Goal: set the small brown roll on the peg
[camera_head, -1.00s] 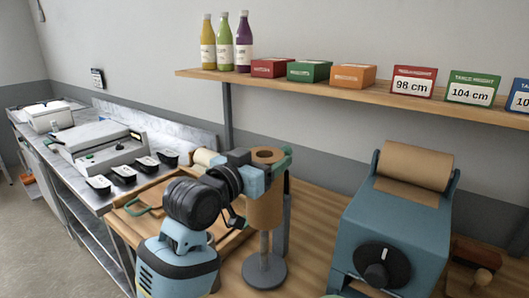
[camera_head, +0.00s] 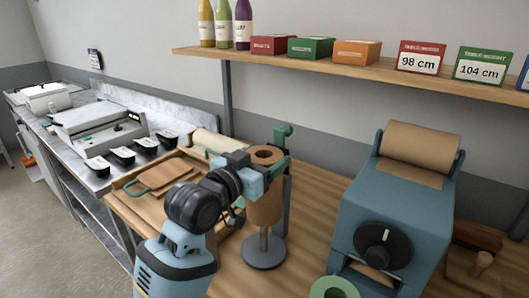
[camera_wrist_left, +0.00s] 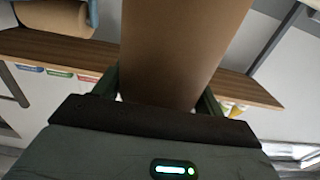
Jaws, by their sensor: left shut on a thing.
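The small brown roll (camera_head: 265,207) is upright in my left gripper (camera_head: 262,178), whose jaws are shut on it. In the left wrist view the roll (camera_wrist_left: 183,45) fills the space between the two dark green fingers (camera_wrist_left: 160,88). The peg (camera_head: 264,242) is a grey rod on a round grey base, directly below the roll in the head view. A short stretch of rod shows between roll and base. The hole in the roll's top shows no rod tip. I cannot tell whether the rod is inside the roll. My right gripper is out of view.
A grey post with a green top (camera_head: 283,136) stands just behind the roll. A blue dispenser (camera_head: 385,225) with a wide brown roll (camera_head: 422,142) is at right. A green ring (camera_head: 333,288) lies in front. A wooden tray (camera_head: 122,203) is at left; a shelf (camera_head: 330,68) runs behind.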

